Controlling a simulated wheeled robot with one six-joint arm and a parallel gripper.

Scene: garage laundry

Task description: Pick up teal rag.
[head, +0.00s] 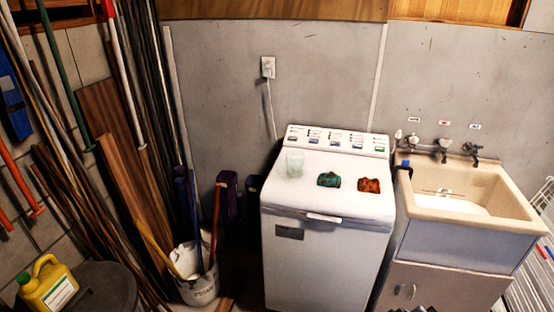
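A teal rag (329,180), crumpled and patterned with dark patches, lies on the white lid of the washing machine (327,250) in the head view. An orange-red rag (369,185) lies just to its right, with a small gap between them. A pale, translucent cup-like object (295,162) stands to its left. My gripper's fingers do not show. A small dark shape at the bottom edge, below the sink cabinet, is too cut off to identify.
A beige sink (470,196) with taps stands right of the machine, with a white wire rack (536,262) at the far right. Poles, boards and a white bucket (197,285) fill the left. A yellow jug (48,287) is at lower left. The lid's front is clear.

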